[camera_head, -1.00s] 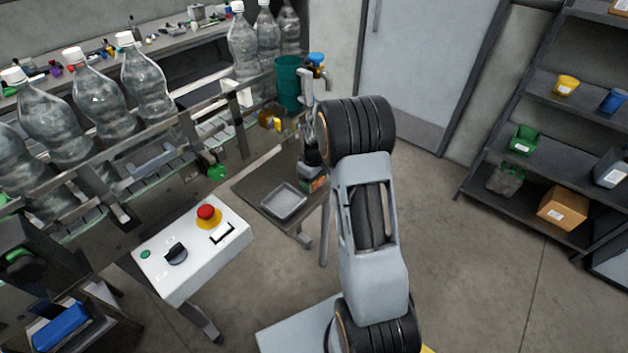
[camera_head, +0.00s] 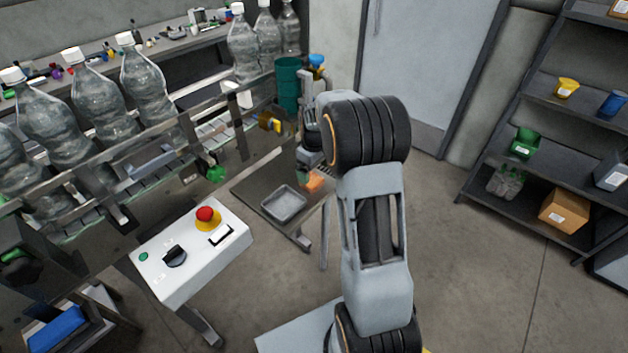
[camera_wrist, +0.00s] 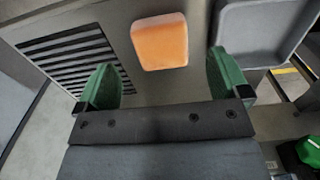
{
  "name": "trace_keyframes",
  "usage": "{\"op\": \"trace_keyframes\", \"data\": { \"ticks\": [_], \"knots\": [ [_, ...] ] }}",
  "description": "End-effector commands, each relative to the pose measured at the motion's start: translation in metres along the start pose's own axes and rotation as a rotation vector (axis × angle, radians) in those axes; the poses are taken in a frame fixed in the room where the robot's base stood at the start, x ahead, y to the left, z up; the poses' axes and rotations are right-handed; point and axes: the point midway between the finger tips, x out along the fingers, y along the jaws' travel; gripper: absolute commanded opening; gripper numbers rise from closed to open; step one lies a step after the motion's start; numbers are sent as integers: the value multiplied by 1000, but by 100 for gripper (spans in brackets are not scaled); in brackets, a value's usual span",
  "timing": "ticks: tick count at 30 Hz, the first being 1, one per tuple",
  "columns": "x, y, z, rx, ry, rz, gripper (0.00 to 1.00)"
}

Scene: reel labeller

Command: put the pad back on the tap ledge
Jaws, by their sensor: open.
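The orange pad (camera_wrist: 160,41) lies flat on a grey ledge (camera_wrist: 125,18) in the wrist view, between a slotted grille and a grey tray. It also shows in the head view as a small orange patch (camera_head: 314,181) at the right of the ledge (camera_head: 250,188), partly hidden by my arm. My gripper (camera_wrist: 163,75) is open, with its green fingers apart and nothing between them. The pad is just beyond the fingertips, roughly centred between them, with a visible gap. In the head view my gripper is mostly hidden behind my arm.
The grey tray (camera_head: 284,215) sits on the ledge, left of the pad. A control box (camera_head: 192,252) with a red button stands nearer. A conveyor with bottles (camera_head: 98,100) runs at left. Shelves (camera_head: 545,150) stand at right, with clear floor between.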

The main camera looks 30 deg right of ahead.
Motion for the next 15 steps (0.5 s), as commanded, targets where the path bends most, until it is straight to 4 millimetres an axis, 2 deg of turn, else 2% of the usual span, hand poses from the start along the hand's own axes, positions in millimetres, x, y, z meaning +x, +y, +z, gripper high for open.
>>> {"op": "trace_keyframes", "data": {
  "ticks": [6, 11, 15],
  "knots": [
    [-37, 0, -1, 0, 3, 2, 94],
    [-53, 0, 0, 0, 2, 1, 94],
    [-73, -13, 6, 22, 22, 16, 94]
  ]
}}
